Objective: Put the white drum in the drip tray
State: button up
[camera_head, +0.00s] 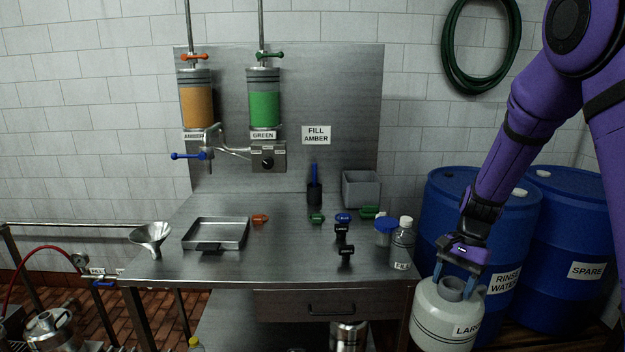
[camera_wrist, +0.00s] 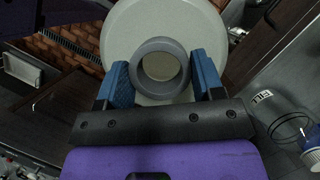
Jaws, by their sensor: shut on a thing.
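The white drum (camera_head: 445,318) has a grey neck and a label reading "LAR", partly cut off. It hangs upright off the right end of the bench in the head view. My gripper (camera_head: 460,284) is shut on the drum's neck from above. In the wrist view the blue fingers (camera_wrist: 163,80) stand on both sides of the grey neck ring (camera_wrist: 160,46), with the white drum top (camera_wrist: 120,30) behind. The drip tray (camera_head: 216,233) is a shallow, empty metal tray on the left part of the bench.
A clear bottle (camera_head: 402,243) and a blue-lidded jar (camera_head: 384,232) stand at the bench's right edge, near the drum. Black clips (camera_head: 342,237), coloured valve handles and a grey bin (camera_head: 361,189) sit mid-bench. A funnel (camera_head: 150,238) is left of the tray. Blue barrels (camera_head: 506,225) stand behind the drum.

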jog(key=w+f+n+h, duration=0.1)
jog(key=w+f+n, duration=0.2)
jog(key=f, duration=0.4)
jog(key=w+f+n+g+h, duration=0.1)
jog(key=w+f+n+h, duration=0.1)
jog(key=w+f+n, duration=0.2)
notch_tip(320, 180, down, 4)
jog(key=n, duration=0.2)
jog(key=shift+w+a+f+n, duration=0.2)
jog(key=shift+w+f+n, duration=0.05)
jog(key=shift+n, duration=0.05)
jog(key=shift+f, duration=0.1)
